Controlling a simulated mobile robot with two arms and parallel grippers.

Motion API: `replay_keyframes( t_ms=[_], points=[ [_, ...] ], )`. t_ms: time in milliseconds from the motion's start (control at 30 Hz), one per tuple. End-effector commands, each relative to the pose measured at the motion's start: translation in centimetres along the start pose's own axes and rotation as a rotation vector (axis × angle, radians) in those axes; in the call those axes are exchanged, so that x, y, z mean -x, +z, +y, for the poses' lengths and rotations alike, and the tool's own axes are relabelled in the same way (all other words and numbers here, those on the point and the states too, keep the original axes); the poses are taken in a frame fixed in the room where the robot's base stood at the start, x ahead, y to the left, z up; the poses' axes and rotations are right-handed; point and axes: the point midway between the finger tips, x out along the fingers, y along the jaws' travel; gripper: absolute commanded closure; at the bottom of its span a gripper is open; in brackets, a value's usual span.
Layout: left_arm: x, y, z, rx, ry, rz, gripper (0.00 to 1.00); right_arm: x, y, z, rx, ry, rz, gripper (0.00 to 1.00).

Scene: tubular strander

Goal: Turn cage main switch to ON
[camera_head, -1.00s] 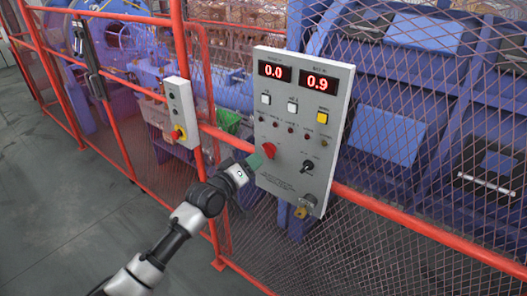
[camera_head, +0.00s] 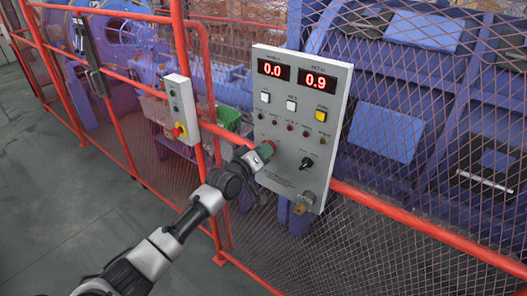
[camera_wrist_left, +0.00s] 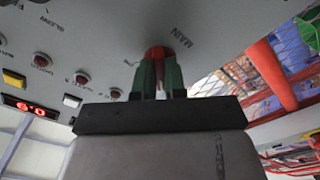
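The grey control panel (camera_head: 300,130) hangs on the red fence. Its red main switch (camera_head: 271,145) is at the lower left, mostly covered by my left gripper (camera_head: 264,151). In the left wrist view the red switch (camera_wrist_left: 158,52) is beside the printed word MAIN. The green fingers of my left gripper (camera_wrist_left: 160,72) are on both sides of it, close together, with a red strip showing between them. They look shut on the switch. The switch's exact angle is hidden. My right gripper is not in view.
A black rotary switch (camera_head: 307,163) and a key lock (camera_head: 305,203) sit right of and below the main switch. A small box with a red button (camera_head: 180,110) is on the fence to the left. The red rail (camera_head: 420,225) and mesh guard the blue machine.

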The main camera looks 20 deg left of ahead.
Motion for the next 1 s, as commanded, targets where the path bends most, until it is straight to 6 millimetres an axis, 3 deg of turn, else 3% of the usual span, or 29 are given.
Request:
replay_keyframes(
  t_ms=[467,1000],
  points=[
    [0.0,0.0,-0.1,-0.059,0.000,0.001,1.00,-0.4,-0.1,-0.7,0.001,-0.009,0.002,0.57],
    [0.0,0.1,-0.2,-0.501,0.000,0.000,1.00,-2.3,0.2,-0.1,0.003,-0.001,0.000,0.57]
  ],
)
